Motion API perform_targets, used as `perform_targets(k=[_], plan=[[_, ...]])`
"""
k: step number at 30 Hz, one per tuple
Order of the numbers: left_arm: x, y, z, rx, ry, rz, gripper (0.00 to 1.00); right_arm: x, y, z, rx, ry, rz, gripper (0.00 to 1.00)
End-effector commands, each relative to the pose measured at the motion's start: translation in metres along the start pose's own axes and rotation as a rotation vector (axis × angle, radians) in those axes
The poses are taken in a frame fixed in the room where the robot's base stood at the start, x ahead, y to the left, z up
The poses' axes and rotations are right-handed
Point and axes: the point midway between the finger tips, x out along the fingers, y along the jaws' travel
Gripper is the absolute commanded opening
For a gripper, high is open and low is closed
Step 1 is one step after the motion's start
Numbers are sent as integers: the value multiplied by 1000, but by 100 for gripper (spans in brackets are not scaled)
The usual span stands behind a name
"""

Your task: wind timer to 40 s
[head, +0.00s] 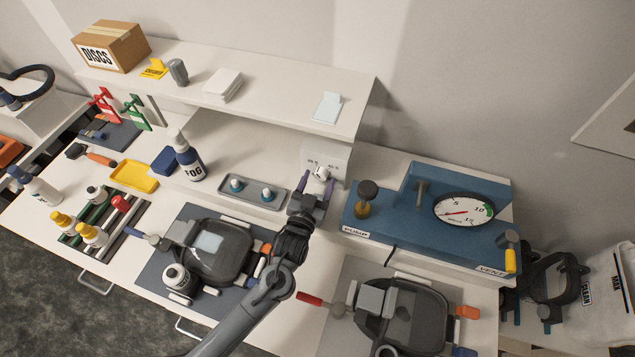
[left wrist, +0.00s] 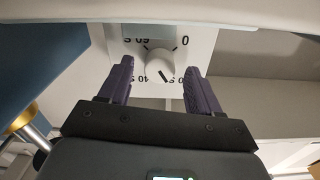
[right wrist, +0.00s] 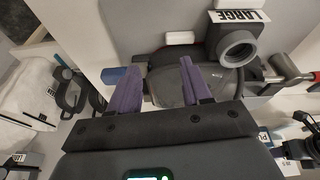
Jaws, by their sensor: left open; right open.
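The timer (head: 338,157) is a white box under the right end of the shelf, with a white round knob (head: 320,173). In the left wrist view its face is upside down, and the knob (left wrist: 158,63) has a dark pointer line between the 40 S and 20 S marks. Marks 0 and 60 S sit on the knob's other side. My left gripper (head: 314,184) is open in front of the timer. Its fingers (left wrist: 158,82) stand on either side of the knob, with gaps visible. My right gripper (right wrist: 160,70) is open and empty, away from the timer.
A blue pump unit (head: 400,220) with a gauge (head: 463,209) stands right of the timer. The shelf (head: 290,105) overhangs the timer. A dark goggle frame (right wrist: 180,85) lies below my right gripper.

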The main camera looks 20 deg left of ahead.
Motion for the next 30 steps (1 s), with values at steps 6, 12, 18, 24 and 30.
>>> perform_targets(k=[6,12,18,24,30], plan=[[1,0,0,-1,0,0,63,0,-1,0,4,0,-3,48],[1,0,0,-1,0,0,45,0,-2,0,7,1,-6,48],[1,0,0,-1,0,0,14,0,-2,0,8,1,-7,48],[1,0,0,0,0,0,8,0,-2,0,8,0,-6,48],[1,0,0,1,0,0,8,0,-1,0,4,0,-4,48]])
